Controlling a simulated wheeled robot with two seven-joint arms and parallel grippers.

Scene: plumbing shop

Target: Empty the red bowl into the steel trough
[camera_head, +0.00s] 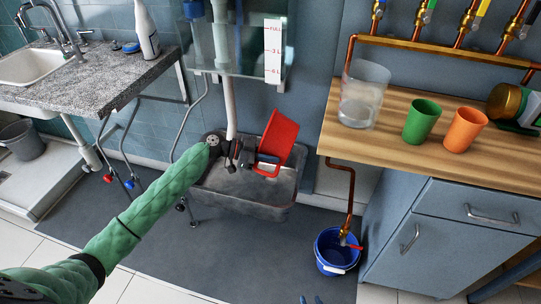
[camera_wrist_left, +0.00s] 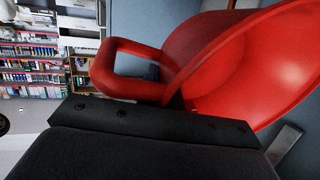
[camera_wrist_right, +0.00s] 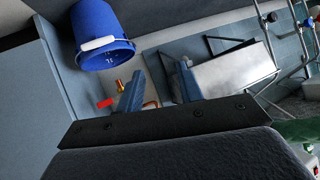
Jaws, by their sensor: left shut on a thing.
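The red bowl (camera_head: 280,136) is held tilted on its side above the steel trough (camera_head: 238,205). My left gripper (camera_head: 257,160) is shut on the bowl at its handle side. In the left wrist view the bowl (camera_wrist_left: 235,65) shows its smooth red inside and its loop handle; the part of the inside that I see looks bare. The trough floor shows grey below the bowl, and I cannot make out any contents in it. My right gripper (camera_wrist_right: 158,95) is open and empty in the right wrist view; only its tips show at the bottom edge of the head view.
A wooden counter (camera_head: 420,95) at right holds a clear container (camera_head: 363,94), a green cup (camera_head: 421,121) and an orange cup (camera_head: 465,130). A blue bucket (camera_head: 336,250) stands on the floor under a copper tap. A glass tank (camera_head: 235,45) hangs above the trough.

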